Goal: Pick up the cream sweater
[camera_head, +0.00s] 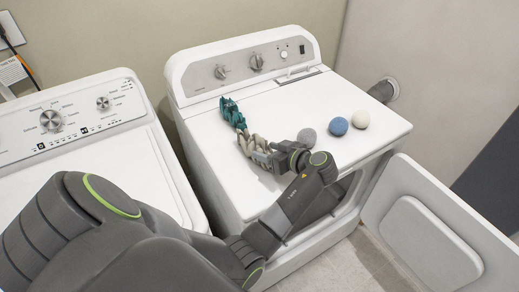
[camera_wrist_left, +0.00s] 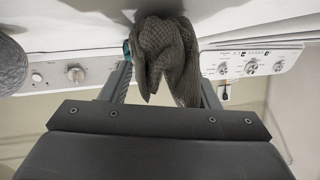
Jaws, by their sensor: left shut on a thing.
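The cream sweater (camera_head: 246,141) is a small bunched knit on the white dryer top, touching or very near a teal cloth (camera_head: 233,113) behind it. My left gripper (camera_head: 264,153) reaches in from the front and is shut on the sweater's near end. In the left wrist view the sweater (camera_wrist_left: 165,55) looks grey-brown in shade and hangs bunched between the two fingers of the gripper (camera_wrist_left: 163,72). I cannot tell whether the sweater is clear of the dryer top. My right gripper is not in view.
Grey (camera_head: 307,137), blue (camera_head: 338,126) and cream (camera_head: 361,119) balls lie right of the gripper on the dryer (camera_head: 290,108). Its door (camera_head: 430,245) hangs open at front right. A washer (camera_head: 100,155) stands at left. The dryer top's back right is clear.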

